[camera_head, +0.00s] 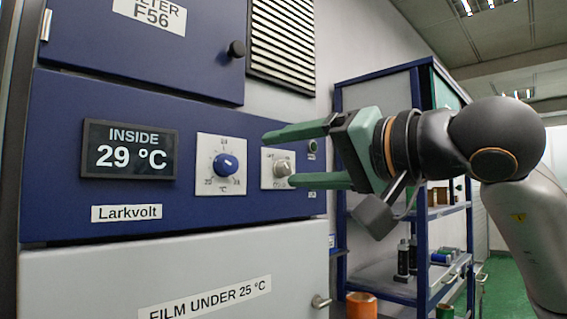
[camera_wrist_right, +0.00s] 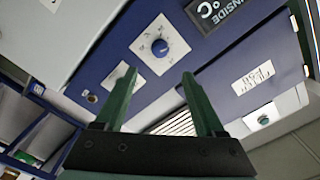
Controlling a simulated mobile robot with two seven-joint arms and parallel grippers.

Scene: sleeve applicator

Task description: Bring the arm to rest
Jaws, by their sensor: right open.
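My right arm (camera_head: 500,140) reaches in from the right in the head view. Its green right gripper (camera_head: 280,159) is open, with the fingers pointing left toward the blue control panel (camera_head: 70,215). Nothing shows between the fingers. In the head view they overlap the silver knob (camera_head: 281,168) on its pale plate; whether they touch it I cannot tell. In the right wrist view, the open gripper (camera_wrist_right: 158,75) points at the panel, with the blue temperature dial (camera_wrist_right: 160,47) beyond the fingertips. My left gripper is not in view.
The display (camera_head: 130,150) reads INSIDE 29 °C. Above the panel are a blue door with a black knob (camera_head: 236,48) and a vent grille (camera_head: 282,40). A blue-framed shelf (camera_head: 425,210) with bottles and spools stands behind my gripper. Green floor (camera_head: 505,290) shows at lower right.

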